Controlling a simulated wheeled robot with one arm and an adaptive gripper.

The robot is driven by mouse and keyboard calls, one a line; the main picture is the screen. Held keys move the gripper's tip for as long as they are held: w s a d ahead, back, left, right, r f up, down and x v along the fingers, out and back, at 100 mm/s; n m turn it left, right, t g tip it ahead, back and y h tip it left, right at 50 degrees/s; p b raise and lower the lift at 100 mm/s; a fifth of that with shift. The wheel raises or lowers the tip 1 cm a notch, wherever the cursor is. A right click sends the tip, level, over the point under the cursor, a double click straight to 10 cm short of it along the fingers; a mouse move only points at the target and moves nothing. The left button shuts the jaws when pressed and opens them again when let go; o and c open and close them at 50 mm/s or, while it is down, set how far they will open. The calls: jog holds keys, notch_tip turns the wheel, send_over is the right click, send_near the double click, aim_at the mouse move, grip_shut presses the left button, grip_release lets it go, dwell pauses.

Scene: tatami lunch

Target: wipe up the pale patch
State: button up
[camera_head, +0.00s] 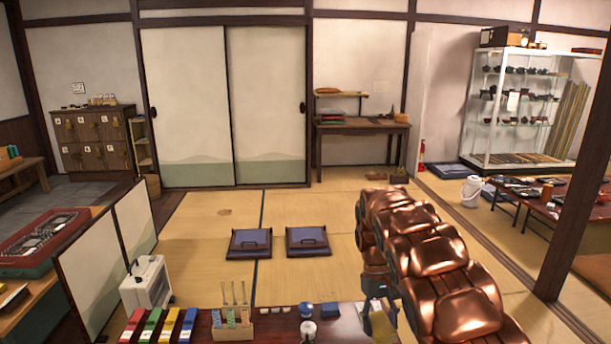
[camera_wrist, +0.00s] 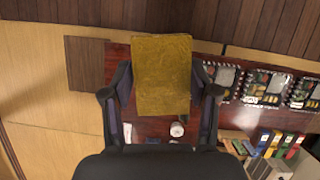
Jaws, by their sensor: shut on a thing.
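My gripper (camera_wrist: 160,78) is shut on a yellow-brown cloth (camera_wrist: 162,60), which hangs flat between the two fingers above the dark red table (camera_wrist: 222,122) in the wrist view. In the head view my gripper (camera_head: 378,300) is over the right part of the low table (camera_head: 270,325), with a bit of the yellow cloth (camera_head: 381,326) showing below it. I cannot make out the pale patch for certain. A small whitish spot (camera_wrist: 127,132) shows beside the left finger in the wrist view. The cloth and my gripper hide part of the table.
A round white pot (camera_wrist: 177,129) stands close to the cloth. Several filled lunch boxes (camera_wrist: 265,87) line the table to the right. Coloured boxes (camera_head: 160,325), a wooden holder (camera_head: 232,328) and blue cups (camera_head: 329,310) share the tabletop. Floor cushions (camera_head: 307,241) lie beyond.

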jog(key=shift+m+y, duration=0.3)
jog(key=shift+m, duration=0.6)
jog(key=r+p, duration=0.2)
jog(key=s+r+p, duration=0.1)
jog(key=r+p, duration=0.2)
jog(key=shift+d, duration=0.1)
jog(key=shift+s+r+m+g+p, duration=0.35)
jog(key=shift+r+p, duration=0.25)
jog(key=shift+p, duration=0.55)
jog(key=shift+w, duration=0.1)
